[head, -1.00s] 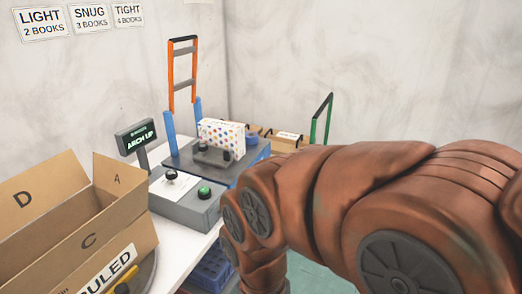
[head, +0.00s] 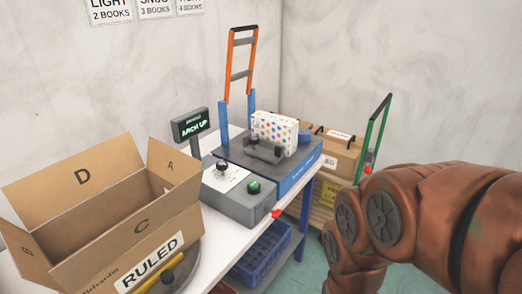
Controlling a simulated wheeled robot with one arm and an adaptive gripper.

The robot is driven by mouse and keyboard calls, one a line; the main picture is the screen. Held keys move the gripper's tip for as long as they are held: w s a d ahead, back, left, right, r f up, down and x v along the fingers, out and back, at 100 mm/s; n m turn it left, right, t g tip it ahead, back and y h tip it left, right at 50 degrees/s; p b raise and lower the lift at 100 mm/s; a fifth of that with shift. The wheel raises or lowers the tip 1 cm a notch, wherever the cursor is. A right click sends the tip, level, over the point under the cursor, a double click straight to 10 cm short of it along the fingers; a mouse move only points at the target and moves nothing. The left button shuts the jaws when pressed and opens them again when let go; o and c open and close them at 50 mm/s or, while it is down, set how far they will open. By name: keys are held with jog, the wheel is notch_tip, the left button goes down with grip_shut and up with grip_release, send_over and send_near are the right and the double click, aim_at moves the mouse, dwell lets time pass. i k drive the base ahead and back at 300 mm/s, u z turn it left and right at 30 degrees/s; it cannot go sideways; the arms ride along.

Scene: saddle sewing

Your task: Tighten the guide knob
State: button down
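A black knob (head: 222,166) stands on the white plate of a grey control box (head: 228,203), beside a green button (head: 254,187). Behind it, a blue-sided machine (head: 296,176) carries a grey clamp-like guide (head: 264,153) with a dark knob (head: 254,141) at its left end. A polka-dotted stack (head: 274,130) stands upright against this guide. Which knob is the guide knob, and how tight it is, I cannot tell. My brown arm fills the lower right of the head view, to the right of the machine; my gripper is out of the picture.
An open cardboard box (head: 110,225) marked RULED stands at the front left. A small screen (head: 190,124) reads ARCH UP. An orange-and-blue arch (head: 238,65) rises behind the machine. A blue crate (head: 262,255) sits under the table. Cartons (head: 340,155) and a green-handled cart (head: 375,135) stand behind.

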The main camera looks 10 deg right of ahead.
aim_at(253, 140)
jog(key=z, duration=0.4)
jog(key=k, duration=0.5)
jog(key=z, duration=0.45)
jog(key=i, duration=1)
jog(key=u, duration=1.2)
jog(key=i, duration=0.65)
jog(key=u, duration=0.7)
